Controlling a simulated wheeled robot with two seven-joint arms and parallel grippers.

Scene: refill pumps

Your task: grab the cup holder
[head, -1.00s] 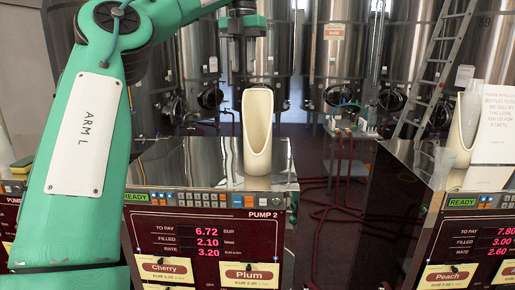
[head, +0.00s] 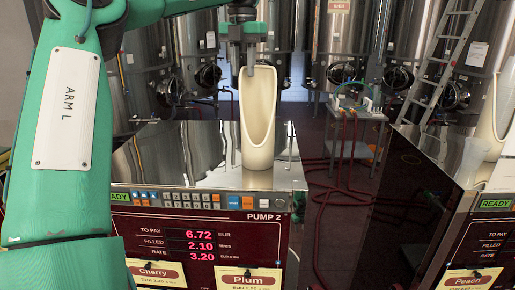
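The cup holder (head: 257,125) is a tall cream scoop-shaped piece with an open front. It stands upright on the shiny metal top of Pump 2 (head: 207,200). My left gripper (head: 250,70) points down at the holder's upper rim. Its fingertips overlap the top of the holder in the head view. My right gripper is not in view.
A second pump with a similar cream holder (head: 486,115) stands at the right edge. A small table (head: 357,118) with red hoses stands behind, between the pumps. Steel tanks (head: 340,45) and a ladder (head: 437,65) fill the background.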

